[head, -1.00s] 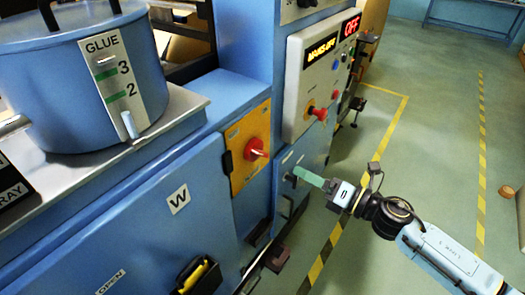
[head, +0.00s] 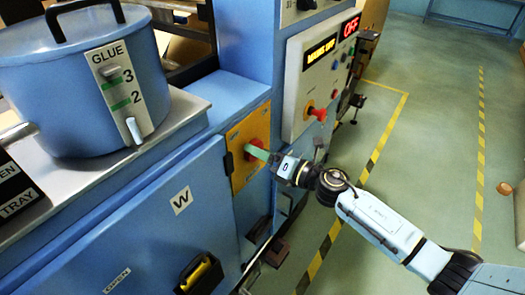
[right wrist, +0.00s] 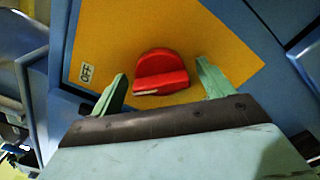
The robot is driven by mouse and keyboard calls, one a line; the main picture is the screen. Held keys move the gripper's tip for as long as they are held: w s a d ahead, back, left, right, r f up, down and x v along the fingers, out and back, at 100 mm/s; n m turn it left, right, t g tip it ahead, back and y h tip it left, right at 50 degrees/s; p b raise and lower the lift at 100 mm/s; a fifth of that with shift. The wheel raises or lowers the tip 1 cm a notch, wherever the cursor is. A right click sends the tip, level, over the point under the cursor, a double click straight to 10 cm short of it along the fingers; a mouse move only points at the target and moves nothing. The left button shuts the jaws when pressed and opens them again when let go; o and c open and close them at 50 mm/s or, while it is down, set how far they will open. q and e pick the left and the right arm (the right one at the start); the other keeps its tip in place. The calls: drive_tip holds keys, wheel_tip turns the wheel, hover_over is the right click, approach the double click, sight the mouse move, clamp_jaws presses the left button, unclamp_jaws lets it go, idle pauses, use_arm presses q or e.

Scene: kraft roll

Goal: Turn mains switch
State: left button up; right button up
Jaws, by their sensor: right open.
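The mains switch is a red rotary knob (right wrist: 160,72) on a yellow plate (right wrist: 215,42) with a white OFF label (right wrist: 87,73) in the right wrist view. In the head view the yellow plate (head: 238,165) is on the side of the blue machine, and the red knob (head: 252,147) is partly covered by my gripper. My right gripper (right wrist: 160,80) is open, with one green finger on each side of the knob. I see a gap between each finger and the knob. It also shows in the head view (head: 262,154). My left gripper is not in view.
A control panel (head: 296,103) with a display reading MAINS OFF and a red button (head: 318,114) is right of the switch. A blue glue pot (head: 55,100) stands on the left. A dark handle (head: 200,274) juts from the lower door. Green floor is open on the right.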

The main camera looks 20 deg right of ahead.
drive_tip(key=shift+w+a, duration=0.1)
drive_tip(key=shift+c, duration=0.3)
drive_tip(key=c, duration=0.9)
drive_tip(key=shift+c, duration=0.2)
drive_tip(key=shift+m, duration=0.3)
drive_tip(key=m+p, duration=0.2)
drive_tip(key=m, duration=0.1)
drive_tip(key=shift+m, duration=0.3)
drive_tip(key=m+p, duration=0.2)
drive_tip(key=m, duration=0.2)
drive_tip(key=shift+m, duration=0.3)
drive_tip(key=m+p, duration=0.2)
drive_tip(key=m, duration=0.2)
drive_tip(key=shift+f+m, duration=0.15)
drive_tip(key=shift+m, duration=0.15)
drive_tip(key=shift+f+m+p, duration=0.15)
drive_tip(key=shift+m+p, duration=0.6)
drive_tip(key=shift+m, duration=1.45)
